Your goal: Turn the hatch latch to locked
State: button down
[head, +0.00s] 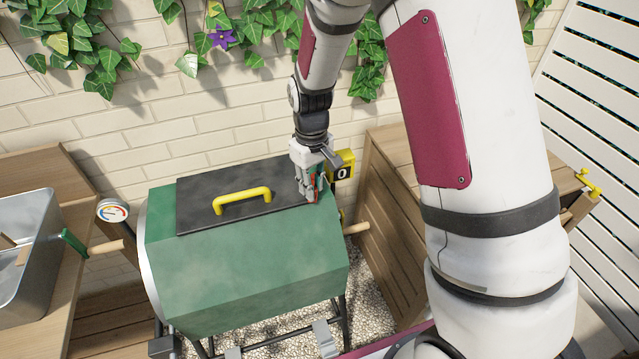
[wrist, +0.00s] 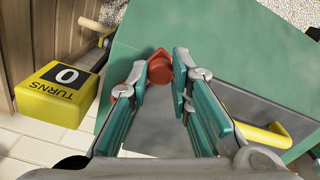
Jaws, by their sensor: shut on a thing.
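The green drum composter has a dark hatch (head: 240,197) on top with a yellow handle (head: 242,200). The hatch lies flat and shut. The red latch (wrist: 159,68) sits at the hatch's edge on the green drum (head: 245,265); its rounded part and pointed tip show between my fingertips in the wrist view. Another bit of red shows outside the left finger. My gripper (head: 311,188) is at the hatch's right end in the head view, fingers down, shut on the latch. The fingers hide much of the latch, so its exact angle is unclear.
A yellow turns counter (wrist: 62,92) reading 0 stands close beside my gripper. A wooden bench (head: 390,205) is at right. A metal basin (head: 25,245) and a green-and-wood handled tool (head: 75,242) are at left. A round gauge (head: 112,211) is at the drum's left end.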

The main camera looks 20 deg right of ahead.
jog(key=a+m, duration=0.1)
jog(key=w+m, duration=0.1)
jog(key=m, duration=0.1)
jog(key=shift+a, duration=0.35)
jog(key=w+a+m, duration=0.1)
jog(key=m, duration=0.1)
jog(key=w+a+m, duration=0.1)
jog(key=m, duration=0.1)
jog(key=shift+b, duration=0.4)
jog(key=w+m, duration=0.1)
jog(key=m, duration=0.1)
jog(key=w+m, duration=0.1)
jog(key=shift+a+m, duration=0.3)
jog(key=shift+m, duration=0.1)
jog(key=shift+w+m+b, duration=0.4)
jog(key=shift+w+m, duration=0.45)
jog(key=shift+m, duration=0.55)
jog(key=c, duration=1.4)
grip_release()
jog(key=shift+c, duration=0.2)
notch_tip(320, 180, up, 12)
